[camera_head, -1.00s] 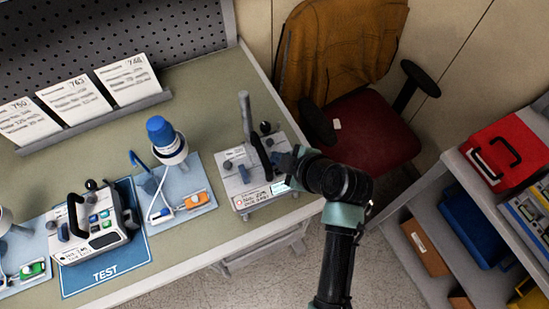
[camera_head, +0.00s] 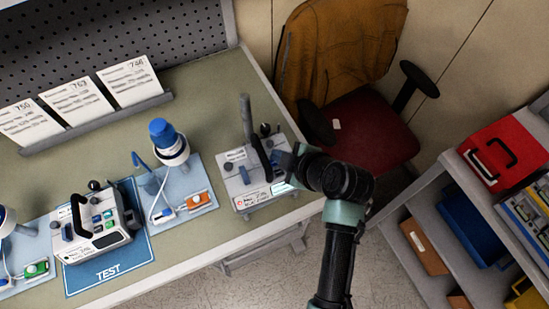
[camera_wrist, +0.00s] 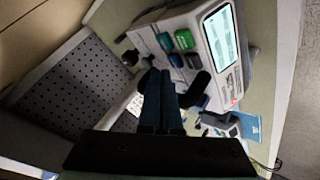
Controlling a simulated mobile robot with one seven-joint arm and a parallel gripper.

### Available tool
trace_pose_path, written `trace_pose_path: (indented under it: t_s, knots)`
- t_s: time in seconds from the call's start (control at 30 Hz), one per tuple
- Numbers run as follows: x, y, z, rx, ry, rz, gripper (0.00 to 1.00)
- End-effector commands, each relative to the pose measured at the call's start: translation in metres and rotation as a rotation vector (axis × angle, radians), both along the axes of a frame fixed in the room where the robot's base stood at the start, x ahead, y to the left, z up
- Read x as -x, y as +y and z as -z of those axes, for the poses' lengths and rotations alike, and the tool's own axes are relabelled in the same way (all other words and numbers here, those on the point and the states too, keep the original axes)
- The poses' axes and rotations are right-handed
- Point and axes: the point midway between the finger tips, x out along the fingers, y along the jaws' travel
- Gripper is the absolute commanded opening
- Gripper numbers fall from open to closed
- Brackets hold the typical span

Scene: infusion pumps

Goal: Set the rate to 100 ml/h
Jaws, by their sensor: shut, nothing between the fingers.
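A white infusion pump (camera_head: 236,181) stands at the right end of the bench, with a dark upright handle and a label on its front. My gripper (camera_head: 288,160) is over its right side and partly hides it. In the wrist view the same pump (camera_wrist: 234,86) shows a lit screen (camera_wrist: 220,38), whose text is too small to read, and green and blue buttons (camera_wrist: 184,40). My fingers (camera_wrist: 160,88) are shut and empty, in front of the pump's face near the buttons. I cannot tell whether they touch it.
A second pump (camera_head: 98,238) stands on a blue TEST mat (camera_head: 105,275) at the left. Between them is a blue-capped device (camera_head: 166,140) on a pale mat. Number cards (camera_head: 72,100) stand behind. A chair (camera_head: 375,130) and shelf (camera_head: 455,165) are at the right.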

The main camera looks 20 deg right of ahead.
Motion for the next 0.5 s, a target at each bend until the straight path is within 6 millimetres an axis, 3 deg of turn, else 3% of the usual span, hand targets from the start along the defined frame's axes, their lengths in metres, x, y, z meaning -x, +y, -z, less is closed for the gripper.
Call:
trace_pose_path:
  t_s: [0.17,0.5]
  knots:
    - [0.0,0.0,-0.006,0.0,-0.001,0.001,0.0]
    - [0.0,0.0,-0.041,0.0,0.0,0.0,0.0]
